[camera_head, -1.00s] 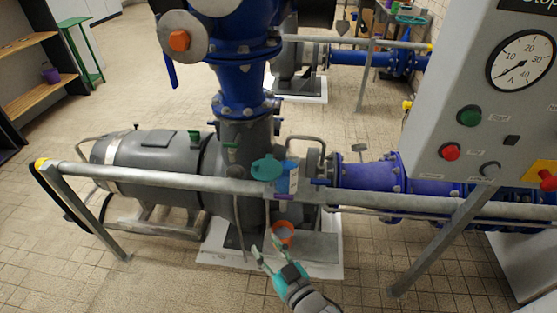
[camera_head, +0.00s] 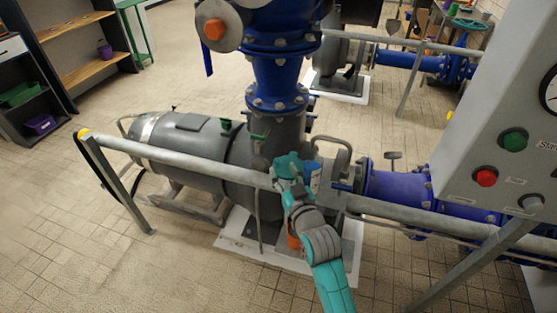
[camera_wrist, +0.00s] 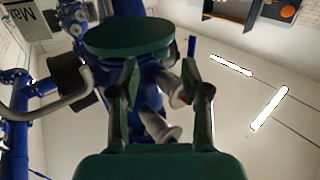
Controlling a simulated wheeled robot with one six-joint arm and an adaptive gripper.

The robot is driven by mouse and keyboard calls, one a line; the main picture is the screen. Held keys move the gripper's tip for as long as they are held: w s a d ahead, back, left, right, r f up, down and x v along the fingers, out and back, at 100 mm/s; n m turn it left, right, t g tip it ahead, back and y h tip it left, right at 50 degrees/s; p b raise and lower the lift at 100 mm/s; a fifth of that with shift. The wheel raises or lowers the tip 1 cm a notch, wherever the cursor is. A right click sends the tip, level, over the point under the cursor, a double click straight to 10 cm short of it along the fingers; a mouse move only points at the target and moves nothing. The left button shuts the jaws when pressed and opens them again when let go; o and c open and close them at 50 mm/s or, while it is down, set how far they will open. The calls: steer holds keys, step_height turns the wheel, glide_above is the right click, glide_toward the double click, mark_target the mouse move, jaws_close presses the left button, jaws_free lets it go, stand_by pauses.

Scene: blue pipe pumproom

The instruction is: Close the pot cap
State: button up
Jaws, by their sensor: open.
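In the wrist view, a dark green disc (camera_wrist: 130,36), seemingly the cap, lies just past the fingertips. My gripper (camera_wrist: 160,82) is open there, with nothing visibly clamped between its fingers. I cannot tell whether a finger touches the cap. An orange pot (camera_head: 293,242) sits low by the pump base, mostly hidden behind my arm.
The grey rail (camera_head: 225,172) runs across in front of the grey pump motor (camera_head: 185,143). A control cabinet (camera_head: 480,130) stands close on the right, with a slanted post below. Tiled floor is free at the left front.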

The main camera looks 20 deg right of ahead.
mark_target(278, 163)
steer(key=shift+w, duration=2.8)
steer(key=shift+a, duration=0.1)
jaws_close()
